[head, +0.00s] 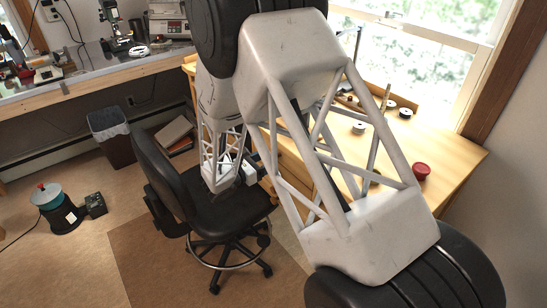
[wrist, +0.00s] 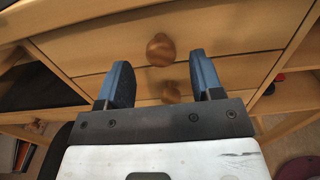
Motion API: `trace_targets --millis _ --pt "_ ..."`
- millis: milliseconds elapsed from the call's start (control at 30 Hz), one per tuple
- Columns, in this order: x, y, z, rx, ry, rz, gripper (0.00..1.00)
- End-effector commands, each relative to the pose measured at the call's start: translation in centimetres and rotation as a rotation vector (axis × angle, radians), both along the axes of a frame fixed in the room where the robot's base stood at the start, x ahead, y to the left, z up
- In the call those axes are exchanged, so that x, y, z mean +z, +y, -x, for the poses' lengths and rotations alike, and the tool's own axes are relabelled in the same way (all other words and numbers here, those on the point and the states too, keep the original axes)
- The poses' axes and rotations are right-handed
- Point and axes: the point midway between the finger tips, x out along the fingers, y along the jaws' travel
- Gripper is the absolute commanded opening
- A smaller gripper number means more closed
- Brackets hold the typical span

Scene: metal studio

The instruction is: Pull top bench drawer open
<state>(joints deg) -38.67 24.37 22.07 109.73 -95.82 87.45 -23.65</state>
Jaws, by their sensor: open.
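The bench (head: 445,160) is a light wooden desk at the right in the head view; my arm hides much of its drawer side. In the wrist view, the top drawer (wrist: 90,45) has a wooden front with a round brown knob (wrist: 161,49). It looks shut. A lower drawer (wrist: 240,72) with a similar knob (wrist: 171,92) is below it. My gripper (wrist: 159,60) is open, its two blue fingers on either side of the upper knob, with visible space between each finger and the knob. Whether the fingertips reach as deep as the knob is hard to tell.
A black swivel chair (head: 160,170) stands close to the bench and my gripper end. A red container (head: 421,171) and several spools stand on the bench top. A waste bin (head: 112,135) is under the far workbench (head: 60,80).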

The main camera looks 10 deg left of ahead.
Motion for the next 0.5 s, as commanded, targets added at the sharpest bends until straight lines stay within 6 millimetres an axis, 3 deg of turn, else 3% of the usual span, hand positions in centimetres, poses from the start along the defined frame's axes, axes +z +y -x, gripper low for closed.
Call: trace_targets --millis 500 --pt "0.0 -3.0 -3.0 0.000 0.001 0.001 0.60"
